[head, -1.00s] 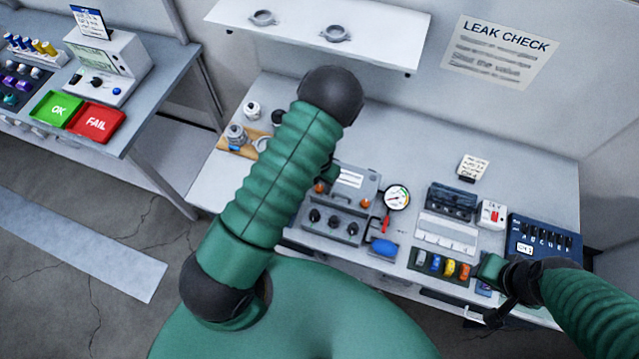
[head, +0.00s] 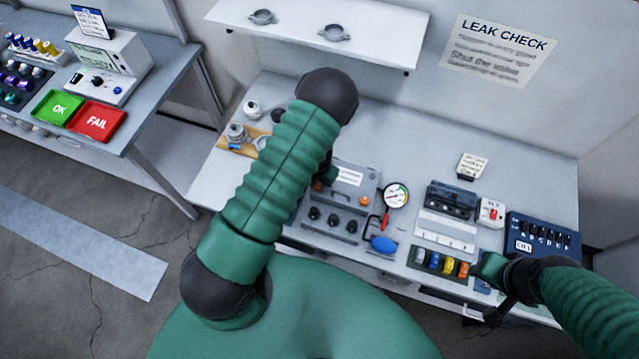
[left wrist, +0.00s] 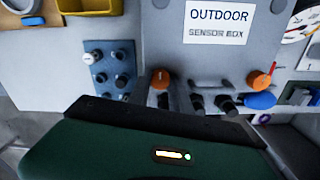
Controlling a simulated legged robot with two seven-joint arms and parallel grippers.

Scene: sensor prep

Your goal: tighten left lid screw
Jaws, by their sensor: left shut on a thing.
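The grey sensor box (head: 358,180) with a white label sits on the bench, and shows in the left wrist view (left wrist: 232,58) labelled "OUTDOOR SENSOR BOX". Its left lid screw, an orange knob (left wrist: 160,78), is at the lid's left front; the right lid screw (left wrist: 262,79) is orange too. My left gripper (head: 328,173) is at the left lid screw and shut on it. My forearm and the gripper hide part of the box's left side. My right gripper (head: 484,267) is beside the row of coloured caps at the bench front; its jaw opening is unclear.
Black knobs (head: 332,219) line the panel in front of the box. A pressure gauge (head: 396,195) and a blue bulb (head: 383,244) stand to its right. Coloured caps (head: 434,262) and a dark blue switch panel (head: 540,243) lie farther right. A shelf (head: 375,30) overhangs the back.

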